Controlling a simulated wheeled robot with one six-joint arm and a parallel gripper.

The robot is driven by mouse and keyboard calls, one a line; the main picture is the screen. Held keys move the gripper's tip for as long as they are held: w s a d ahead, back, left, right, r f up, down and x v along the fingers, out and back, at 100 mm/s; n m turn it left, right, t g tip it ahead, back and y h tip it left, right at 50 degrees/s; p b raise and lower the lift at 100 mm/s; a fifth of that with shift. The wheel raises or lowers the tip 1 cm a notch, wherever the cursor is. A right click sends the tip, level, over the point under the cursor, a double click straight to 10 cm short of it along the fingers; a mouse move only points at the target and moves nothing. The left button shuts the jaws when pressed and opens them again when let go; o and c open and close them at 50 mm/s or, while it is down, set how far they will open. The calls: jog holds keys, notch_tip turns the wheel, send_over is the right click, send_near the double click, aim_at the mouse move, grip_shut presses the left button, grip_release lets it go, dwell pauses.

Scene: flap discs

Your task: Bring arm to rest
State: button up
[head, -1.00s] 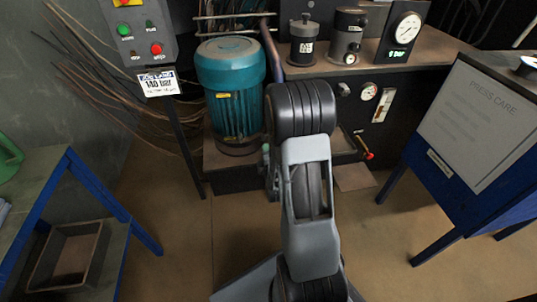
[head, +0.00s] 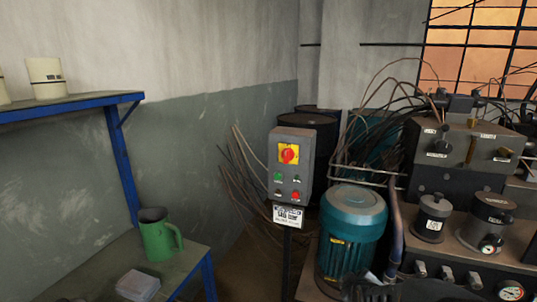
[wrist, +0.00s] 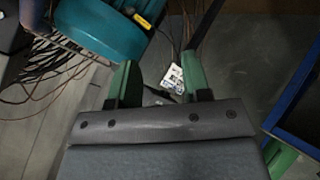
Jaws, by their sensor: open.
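My gripper (wrist: 159,78) shows in the wrist view with its two green fingers spread apart and nothing between them. Beyond the fingers are floor, cables and a small white label. The teal motor (wrist: 104,28) is at the upper left of that view, beyond the left finger. In the head view my gripper is not visible; only a dark piece, apparently my arm, shows at the bottom edge in front of the motor (head: 352,228).
A control box (head: 291,165) with red buttons stands on a post left of the motor. The hydraulic unit (head: 465,160) fills the right. A bench (head: 196,262) with a green jug (head: 158,236) and a shelf (head: 75,107) are on the left. Loose cables hang by the wall.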

jog(key=s+a+r+m+g+p, duration=0.2)
jog(key=s+r+p, duration=0.3)
jog(key=r, duration=0.4)
jog(key=s+a+r+m+g+y+p, duration=0.1)
jog(key=s+a+r+m+g+p, duration=0.1)
jog(key=s+r+p, duration=0.3)
jog(key=s+a+r+m+g+y+p, duration=0.1)
jog(key=s+a+r+m+g+p, duration=0.1)
jog(key=r, duration=1)
jog(key=s+a+m+p, duration=0.1)
jog(key=s+a+p, duration=0.1)
jog(key=s+p, duration=0.1)
jog(key=shift+r+m+p, duration=0.3)
jog(key=shift+p, duration=0.15)
jog(key=shift+a, duration=0.1)
